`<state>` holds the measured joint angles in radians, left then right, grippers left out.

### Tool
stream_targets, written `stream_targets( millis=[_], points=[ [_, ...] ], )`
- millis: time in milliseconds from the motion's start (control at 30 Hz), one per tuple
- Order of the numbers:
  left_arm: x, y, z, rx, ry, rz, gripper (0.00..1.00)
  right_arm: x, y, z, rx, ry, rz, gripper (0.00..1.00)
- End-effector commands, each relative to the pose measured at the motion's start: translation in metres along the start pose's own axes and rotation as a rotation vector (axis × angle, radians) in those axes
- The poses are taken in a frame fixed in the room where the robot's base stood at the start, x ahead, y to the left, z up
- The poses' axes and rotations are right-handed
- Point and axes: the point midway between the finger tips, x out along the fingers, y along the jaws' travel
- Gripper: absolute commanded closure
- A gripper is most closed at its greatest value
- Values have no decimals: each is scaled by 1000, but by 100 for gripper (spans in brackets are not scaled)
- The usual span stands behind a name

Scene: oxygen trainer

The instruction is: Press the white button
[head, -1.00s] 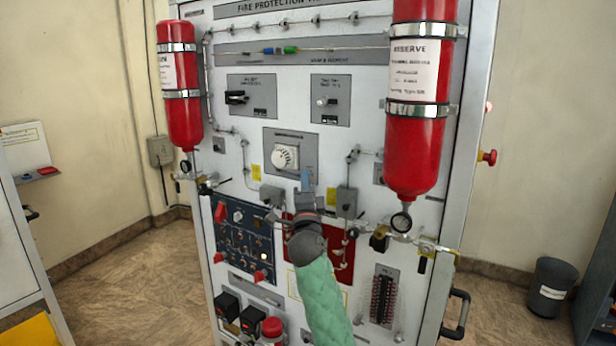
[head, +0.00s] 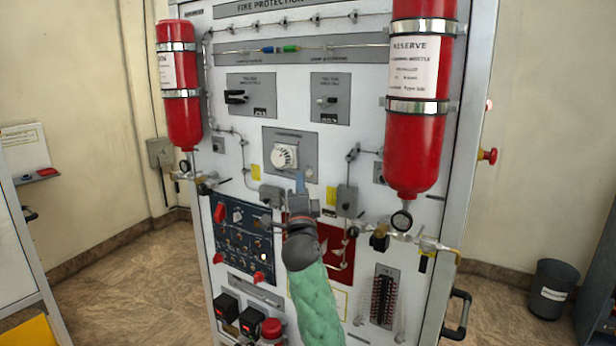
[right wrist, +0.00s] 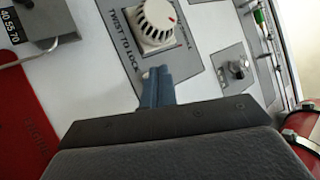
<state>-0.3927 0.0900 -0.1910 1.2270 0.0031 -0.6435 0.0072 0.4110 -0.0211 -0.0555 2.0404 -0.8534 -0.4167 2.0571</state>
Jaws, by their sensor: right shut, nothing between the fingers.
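A ridged white knob (head: 285,156) sits on a grey plate in the middle of the upright panel. In the right wrist view the white knob (right wrist: 156,22) shows close up, with "TWIST TO LOCK" printed beside it. A small pale round spot (right wrist: 146,74) shows at my fingertips; I cannot tell if it is a button. My right gripper (head: 300,181) has its blue fingers shut and empty, just below the knob's plate. In the right wrist view the right gripper's fingertips (right wrist: 157,72) overlap the plate below the knob; contact cannot be told. My left gripper is not in view.
Red cylinders stand at the panel's left (head: 182,90) and right (head: 418,130). A grey box (head: 347,201) with a thin pipe is right of the gripper. A dark blue switch panel (head: 243,238) lies lower left. A bin (head: 551,288) stands on the floor at right.

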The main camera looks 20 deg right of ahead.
Motion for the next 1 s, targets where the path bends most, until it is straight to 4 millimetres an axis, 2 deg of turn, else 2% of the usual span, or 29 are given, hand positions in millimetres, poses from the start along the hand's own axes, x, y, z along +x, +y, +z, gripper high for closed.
stream_targets(
  millis=[500,1000],
  points=[
    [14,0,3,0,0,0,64,-28,-19,20,1,0,0,100],
    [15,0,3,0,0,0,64,-30,-22,21,1,0,0,100]
  ],
)
